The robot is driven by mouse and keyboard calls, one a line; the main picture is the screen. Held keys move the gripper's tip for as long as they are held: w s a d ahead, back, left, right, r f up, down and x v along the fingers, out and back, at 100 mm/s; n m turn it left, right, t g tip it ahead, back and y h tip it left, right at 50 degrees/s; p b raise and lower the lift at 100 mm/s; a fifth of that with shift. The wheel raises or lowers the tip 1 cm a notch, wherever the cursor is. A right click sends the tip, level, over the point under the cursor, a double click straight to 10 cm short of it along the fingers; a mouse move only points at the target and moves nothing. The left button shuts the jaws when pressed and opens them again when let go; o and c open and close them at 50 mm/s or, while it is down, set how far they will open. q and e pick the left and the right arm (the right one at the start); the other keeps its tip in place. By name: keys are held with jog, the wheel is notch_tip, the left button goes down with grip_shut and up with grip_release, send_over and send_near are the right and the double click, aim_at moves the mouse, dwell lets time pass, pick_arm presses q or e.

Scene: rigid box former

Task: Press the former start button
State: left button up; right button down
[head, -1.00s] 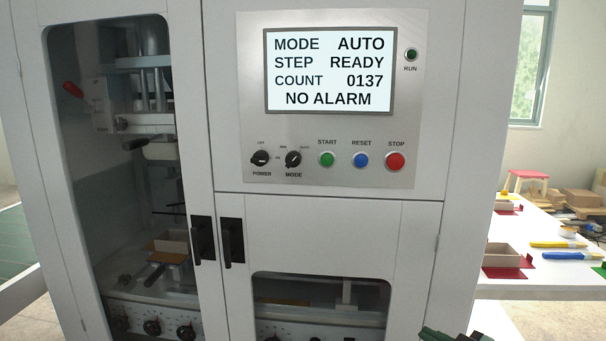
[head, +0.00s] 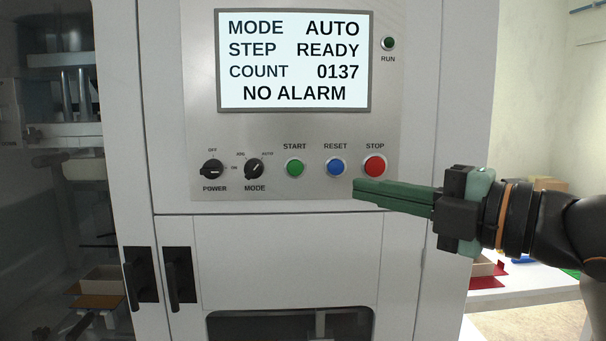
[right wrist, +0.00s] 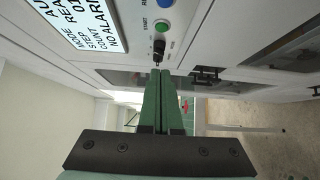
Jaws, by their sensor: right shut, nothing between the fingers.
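The green START button (head: 295,167) sits on the grey control panel (head: 320,130), with the blue RESET button (head: 335,167) and red STOP button (head: 374,166) to its right. My right gripper (head: 356,189) comes in from the right, its green fingers shut and empty. In the head view its tips appear just below the STOP and RESET buttons; how far they are from the panel I cannot tell. In the right wrist view the closed fingers (right wrist: 160,75) point toward the panel, with the START button (right wrist: 162,26) beyond the tips. My left gripper is not in view.
The screen (head: 294,60) reads MODE AUTO, STEP READY, COUNT 0137, NO ALARM. The POWER knob (head: 212,169) and MODE knob (head: 254,168) are left of START. The RUN lamp (head: 388,43) looks dark. Door handles (head: 180,279) stick out below the panel.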

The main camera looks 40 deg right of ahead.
jog(key=w+p, duration=0.2)
jog(key=w, duration=0.2)
send_near(288, 168)
jog(key=w+a, duration=0.2)
jog(key=a, duration=0.2)
jog(key=w+d, duration=0.1)
jog(key=w+p, duration=0.1)
jog(key=shift+w+d+f, duration=0.1)
jog(key=shift+w+d, duration=0.2)
jog(key=shift+d, duration=0.1)
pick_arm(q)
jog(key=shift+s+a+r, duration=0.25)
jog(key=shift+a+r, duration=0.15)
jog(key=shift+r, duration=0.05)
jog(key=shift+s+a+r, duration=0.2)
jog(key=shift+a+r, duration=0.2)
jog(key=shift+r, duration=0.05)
pick_arm(e)
jog(key=shift+w+d, duration=0.35)
jog(key=shift+w, duration=0.15)
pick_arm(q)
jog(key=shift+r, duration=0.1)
